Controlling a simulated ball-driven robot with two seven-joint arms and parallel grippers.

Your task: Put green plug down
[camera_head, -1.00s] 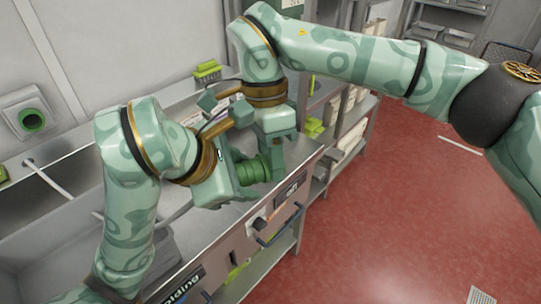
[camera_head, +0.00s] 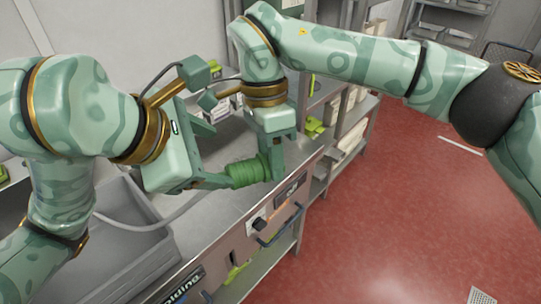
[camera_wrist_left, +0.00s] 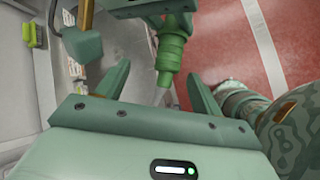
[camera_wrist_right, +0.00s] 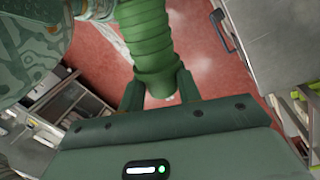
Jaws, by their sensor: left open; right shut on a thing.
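The green plug (camera_head: 243,173) is a ribbed green cylinder held above the steel counter's front edge. My right gripper (camera_head: 270,160) is shut on it. In the right wrist view the plug (camera_wrist_right: 147,45) sits between the fingers of my right gripper (camera_wrist_right: 160,90). My left gripper (camera_head: 220,155) is open, just left of the plug in the head view, with its lower finger close to the plug's left end. In the left wrist view the plug (camera_wrist_left: 171,55) lies ahead, between the open fingers of my left gripper (camera_wrist_left: 158,80); I cannot tell if they touch it.
The steel counter (camera_head: 215,222) has a grey tray (camera_head: 120,235) at its left and a front panel with a knob (camera_head: 259,224) and a handle. Shelves (camera_head: 350,115) with boxes stand to the right. The red floor (camera_head: 400,210) is clear.

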